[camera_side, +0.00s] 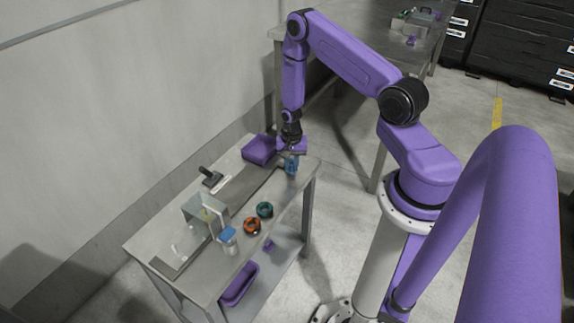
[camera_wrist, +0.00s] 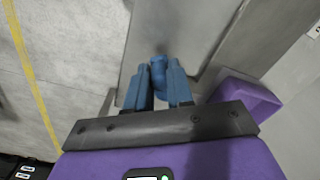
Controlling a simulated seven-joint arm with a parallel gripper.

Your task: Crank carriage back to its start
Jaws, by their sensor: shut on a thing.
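A blue crank knob (camera_wrist: 159,72) stands between the two blue fingers of my gripper (camera_wrist: 159,84) in the wrist view. The fingers are shut on it. In the side view my gripper (camera_side: 291,163) points down at the right end of the steel table, and hides most of the knob. A long flat track (camera_side: 240,188) runs along the table towards the lower left. A clear box-like tunnel (camera_side: 205,212) stands over its middle, with a small yellowish thing showing through it. I cannot tell for certain which part is the carriage.
A purple bin (camera_side: 259,150) stands close to my gripper; it also shows in the wrist view (camera_wrist: 243,99). A black-handled tool (camera_side: 211,177) lies behind the track. A green ring (camera_side: 264,209), orange ring (camera_side: 252,226) and blue-capped bottle (camera_side: 228,240) stand along the front.

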